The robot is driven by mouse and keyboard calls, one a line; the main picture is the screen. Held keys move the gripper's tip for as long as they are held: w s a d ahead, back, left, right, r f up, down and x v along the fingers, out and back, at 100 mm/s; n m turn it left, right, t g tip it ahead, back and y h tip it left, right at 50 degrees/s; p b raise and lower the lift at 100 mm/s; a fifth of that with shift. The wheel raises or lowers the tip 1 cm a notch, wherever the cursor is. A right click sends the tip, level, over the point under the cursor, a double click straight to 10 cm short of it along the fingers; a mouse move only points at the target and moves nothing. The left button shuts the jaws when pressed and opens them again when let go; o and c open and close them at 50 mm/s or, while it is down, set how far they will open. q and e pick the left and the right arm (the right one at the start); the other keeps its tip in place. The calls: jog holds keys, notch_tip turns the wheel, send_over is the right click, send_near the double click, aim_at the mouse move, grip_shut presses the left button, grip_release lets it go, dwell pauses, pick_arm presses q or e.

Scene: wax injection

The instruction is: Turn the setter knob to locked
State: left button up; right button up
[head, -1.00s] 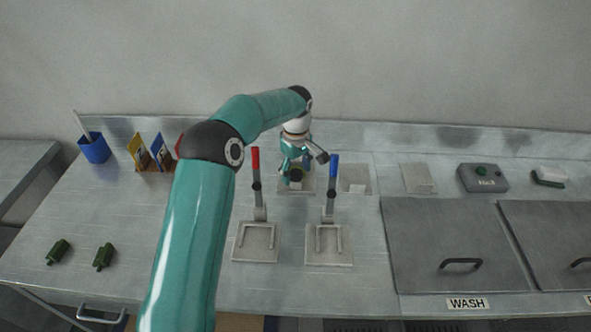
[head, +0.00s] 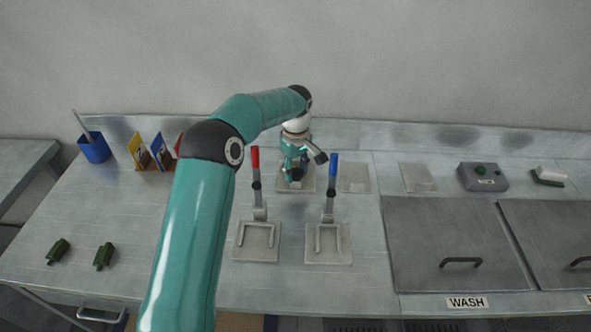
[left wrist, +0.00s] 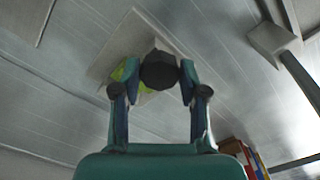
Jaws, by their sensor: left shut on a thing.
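The setter knob (left wrist: 160,70) is dark and faceted, over a pale square plate (left wrist: 108,62) on the bench. In the left wrist view my left gripper (left wrist: 160,76) is shut on the knob, one finger on each side. A bit of yellow-green shows beside the knob, partly hidden by the left finger. In the head view my left gripper (head: 294,172) reaches down over the plate (head: 307,184) at the back of the bench and mostly hides the knob. My right gripper is in neither view.
A red-handled lever (head: 256,185) and a blue-handled lever (head: 331,188) stand just in front of the gripper. A grey box with a green button (head: 483,177) is at the right. A blue cup (head: 94,147) and green parts (head: 104,256) are at the left.

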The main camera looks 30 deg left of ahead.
pick_arm(q)
jog(key=m, duration=0.3)
jog(key=shift+m, duration=0.3)
jog(key=m, duration=0.4)
jog(key=shift+r+m+p, duration=0.1)
jog(key=shift+m+p, duration=0.2)
jog(key=m, duration=0.3)
jog(key=shift+w+m, duration=0.1)
jog(key=shift+m, duration=0.2)
jog(key=shift+m+p, duration=0.3)
jog(key=shift+m, duration=1.6)
jog(key=o, duration=1.1)
jog(key=shift+o, duration=0.2)
